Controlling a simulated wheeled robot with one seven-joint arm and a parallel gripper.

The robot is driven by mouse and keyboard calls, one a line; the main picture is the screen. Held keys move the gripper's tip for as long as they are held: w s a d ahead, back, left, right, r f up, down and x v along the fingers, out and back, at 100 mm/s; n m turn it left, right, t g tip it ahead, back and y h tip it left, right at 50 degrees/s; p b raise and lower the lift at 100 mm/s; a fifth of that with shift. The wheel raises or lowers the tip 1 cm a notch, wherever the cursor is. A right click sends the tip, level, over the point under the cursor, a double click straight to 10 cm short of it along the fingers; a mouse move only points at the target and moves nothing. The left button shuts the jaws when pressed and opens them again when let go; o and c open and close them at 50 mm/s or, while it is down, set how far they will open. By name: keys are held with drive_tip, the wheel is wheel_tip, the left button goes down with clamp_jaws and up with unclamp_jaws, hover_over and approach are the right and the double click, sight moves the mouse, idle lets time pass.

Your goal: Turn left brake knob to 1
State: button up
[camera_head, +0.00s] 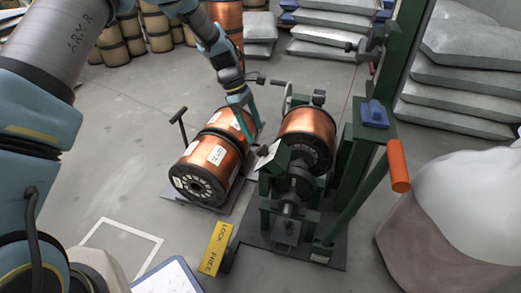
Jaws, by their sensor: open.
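The spool stand (296,222) is a dark green frame that carries a copper spool (308,127). A small dark knob (263,151) sits at its left side by a pale plate (268,158); it looks like the left brake knob. Its pointer and any numbers are too small to read. My gripper (243,118) has teal fingers that are open and point down, above and left of the knob. It seems apart from the knob and overlaps the spools on the floor in this view. I see nothing held in it.
Copper spools (212,158) lie on a low cart with a handle, left of the stand. A yellow LOCK/FREE sign (215,248) stands in front. An orange handle (398,165) sticks out at right. Grey sacks (470,85) are stacked at right.

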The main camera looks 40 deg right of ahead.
sight(261, 147)
drive_tip(key=b+x, duration=0.2)
drive_tip(key=x, duration=0.5)
drive_tip(key=shift+f, duration=0.2)
drive_tip(key=shift+c, duration=0.3)
drive_tip(key=c, duration=1.3)
